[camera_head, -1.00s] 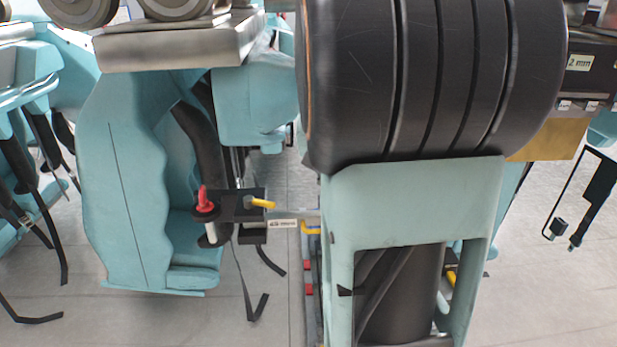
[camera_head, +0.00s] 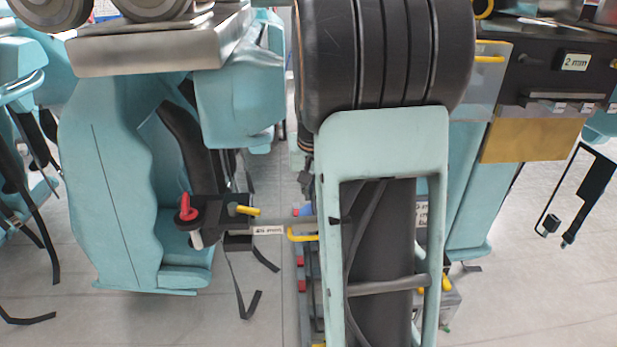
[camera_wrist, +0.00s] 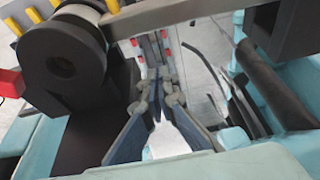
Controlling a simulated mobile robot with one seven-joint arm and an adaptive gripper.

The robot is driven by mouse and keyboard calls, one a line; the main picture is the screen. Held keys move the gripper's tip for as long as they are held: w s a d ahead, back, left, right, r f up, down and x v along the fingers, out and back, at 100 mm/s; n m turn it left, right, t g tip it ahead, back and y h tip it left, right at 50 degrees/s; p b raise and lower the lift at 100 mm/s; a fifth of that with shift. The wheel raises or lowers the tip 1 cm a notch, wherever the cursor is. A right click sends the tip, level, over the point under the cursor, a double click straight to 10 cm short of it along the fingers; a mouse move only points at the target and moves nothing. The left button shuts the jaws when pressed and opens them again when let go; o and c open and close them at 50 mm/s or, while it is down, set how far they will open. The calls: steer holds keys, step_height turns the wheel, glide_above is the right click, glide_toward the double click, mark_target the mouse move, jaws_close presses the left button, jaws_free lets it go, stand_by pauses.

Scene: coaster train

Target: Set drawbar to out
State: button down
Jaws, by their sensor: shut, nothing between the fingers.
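A black coupling with a red knob (camera_head: 186,207) and a yellow handle (camera_head: 246,210) sits low at the rear of the left teal car in the head view. A grey bar with a white label (camera_head: 268,230) runs right from it toward another yellow handle (camera_head: 303,235). I cannot tell for certain which part is the drawbar. My gripper (camera_wrist: 158,80) shows in the wrist view, its fingers together and empty, pointing down a gap between dark and teal parts. A large black round part (camera_wrist: 60,65) stands to its left. In the head view my gripper is hidden behind my arm.
The left teal car (camera_head: 110,190) and a right unit with a "2 mm" label (camera_head: 575,62) and a brass-coloured plate (camera_head: 530,140) flank the gap. Straps hang from the left car. Grey tiled floor (camera_head: 220,320) is open below.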

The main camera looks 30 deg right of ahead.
mark_target(295, 228)
steer(key=shift+s+a+f+p, duration=0.15)
steer(key=shift+s+a+f, duration=0.15)
steer(key=shift+s, duration=0.2)
steer(key=shift+s+a+f+p, duration=0.15)
steer(key=shift+s+f, duration=0.15)
steer(key=shift+s, duration=0.25)
steer(key=shift+s+a+f+p, duration=0.1)
steer(key=shift+s+a+f, duration=0.2)
steer(key=shift+s, duration=0.2)
steer(key=shift+s, duration=0.15)
